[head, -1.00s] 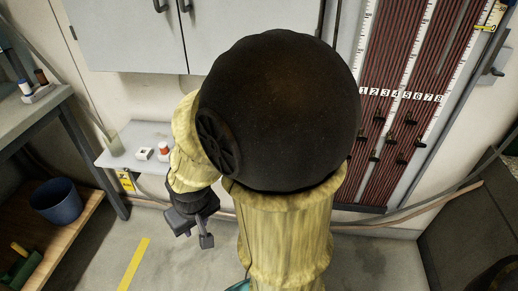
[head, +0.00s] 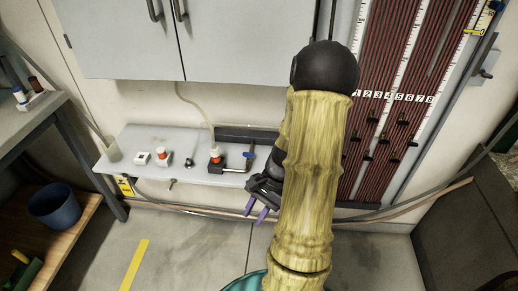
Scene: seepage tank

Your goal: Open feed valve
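A small valve with a blue handle (head: 249,155) sits on a dark pipe at the right part of the grey wall shelf (head: 200,177). I take this as the feed valve; no label is readable. My gripper (head: 256,210) hangs in front of and below the shelf's right end, apart from the valve. Its two purple fingers point down with a gap between them, and nothing shows between them. My arm hides the area to the right of the valve.
A white block (head: 142,158), an orange-capped item (head: 162,159) and a small black knob (head: 189,162) stand further left on the shelf. A grey cabinet (head: 130,45) hangs above. A manometer board (head: 400,100) stands right. The floor in front is clear.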

